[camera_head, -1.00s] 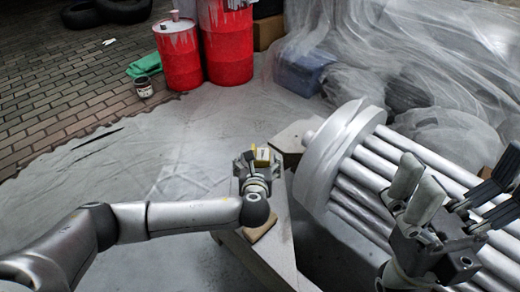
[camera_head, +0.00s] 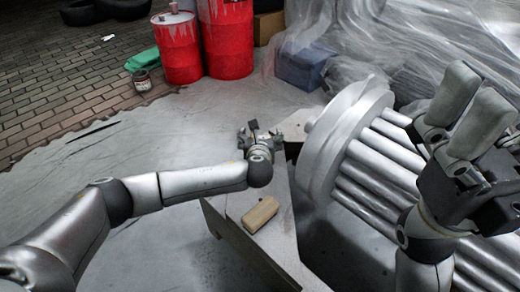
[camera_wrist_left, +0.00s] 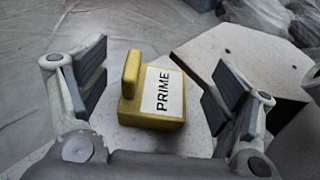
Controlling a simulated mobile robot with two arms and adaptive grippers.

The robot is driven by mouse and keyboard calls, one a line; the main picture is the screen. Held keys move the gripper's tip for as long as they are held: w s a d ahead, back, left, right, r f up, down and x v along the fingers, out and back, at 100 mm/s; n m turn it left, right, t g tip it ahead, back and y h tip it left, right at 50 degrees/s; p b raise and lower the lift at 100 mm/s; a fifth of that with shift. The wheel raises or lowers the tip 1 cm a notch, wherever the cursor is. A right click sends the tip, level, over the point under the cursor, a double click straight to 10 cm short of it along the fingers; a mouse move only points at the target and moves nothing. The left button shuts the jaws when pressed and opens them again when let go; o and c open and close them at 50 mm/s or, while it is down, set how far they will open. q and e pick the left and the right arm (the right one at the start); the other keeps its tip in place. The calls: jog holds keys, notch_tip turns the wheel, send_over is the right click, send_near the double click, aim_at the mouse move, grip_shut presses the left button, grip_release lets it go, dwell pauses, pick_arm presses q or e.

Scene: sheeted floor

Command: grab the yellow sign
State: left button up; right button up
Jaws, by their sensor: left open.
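The yellow sign (camera_wrist_left: 150,118), a small yellow block with an upright tab and a white label reading "PRIME", stands on a pale surface in the left wrist view. My left gripper (camera_wrist_left: 162,88) is open, with one finger on each side of the sign and visible gaps between. In the head view my left gripper (camera_head: 260,130) is over the far part of the grey bench (camera_head: 270,255), and the sign is hidden there. My right gripper (camera_head: 470,110) is raised at the right, over the metal cylinder bundle; its finger opening is unclear.
A tan wooden block (camera_head: 261,214) lies on the bench near my left forearm. A large bundle of metal tubes (camera_head: 375,150) stands close on the right. Red drums (camera_head: 228,40), a blue bin (camera_head: 302,68) and plastic sheeting (camera_head: 385,35) are behind.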

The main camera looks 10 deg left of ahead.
pick_arm(q)
jog(key=shift+w+a+f, duration=0.1)
jog(key=shift+w+f, duration=0.15)
jog(key=shift+w, duration=0.3)
jog(key=c, duration=1.2)
jog(key=shift+o, duration=0.2)
jog(key=shift+r, duration=0.15)
